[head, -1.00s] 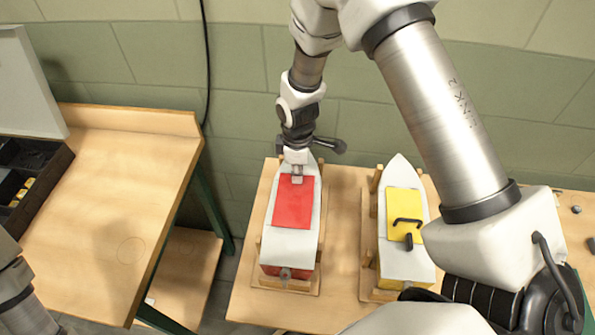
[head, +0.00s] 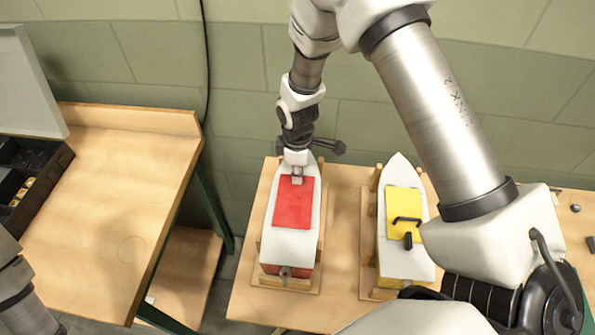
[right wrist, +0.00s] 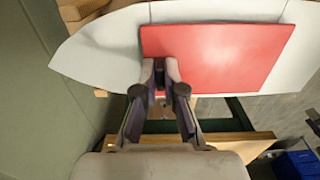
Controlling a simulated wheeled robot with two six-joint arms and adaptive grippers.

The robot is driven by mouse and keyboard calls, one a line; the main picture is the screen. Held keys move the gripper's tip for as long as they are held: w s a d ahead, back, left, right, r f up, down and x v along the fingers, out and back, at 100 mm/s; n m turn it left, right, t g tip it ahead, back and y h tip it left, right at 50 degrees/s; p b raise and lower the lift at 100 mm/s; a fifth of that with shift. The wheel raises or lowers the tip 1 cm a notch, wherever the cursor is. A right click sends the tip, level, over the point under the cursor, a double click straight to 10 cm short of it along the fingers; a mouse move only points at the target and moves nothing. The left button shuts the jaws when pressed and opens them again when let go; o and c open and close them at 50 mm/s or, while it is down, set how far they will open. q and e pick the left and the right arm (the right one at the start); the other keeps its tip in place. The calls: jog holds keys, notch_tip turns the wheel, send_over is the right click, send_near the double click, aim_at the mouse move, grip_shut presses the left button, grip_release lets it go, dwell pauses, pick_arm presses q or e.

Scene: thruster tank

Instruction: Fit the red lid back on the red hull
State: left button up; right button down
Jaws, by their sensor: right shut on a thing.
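The red hull (head: 290,243) has a white deck and red lower sides, and sits in a wooden cradle with its pointed end toward the wall. The flat red lid (head: 293,207) is over the middle of the deck; whether it touches the deck cannot be told. My right gripper (head: 297,179) is shut on the lid near its far end. In the right wrist view the fingers (right wrist: 160,72) meet at the edge of the lid (right wrist: 225,58), with the white deck (right wrist: 112,45) around it. The grip point is partly hidden.
A second hull with a yellow lid (head: 404,204) and black handle stands to the right in its own cradle on the wooden table (head: 340,240). A wooden bench (head: 120,200) with a dark compartment box (head: 40,190) is at the left, across a gap.

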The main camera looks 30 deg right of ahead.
jog(key=shift+f, duration=0.3)
dwell(0.9)
jog(key=c, duration=1.2)
grip_release()
jog(key=shift+r+p, duration=3.45)
jog(key=shift+r, duration=0.6)
jog(key=shift+f, duration=0.1)
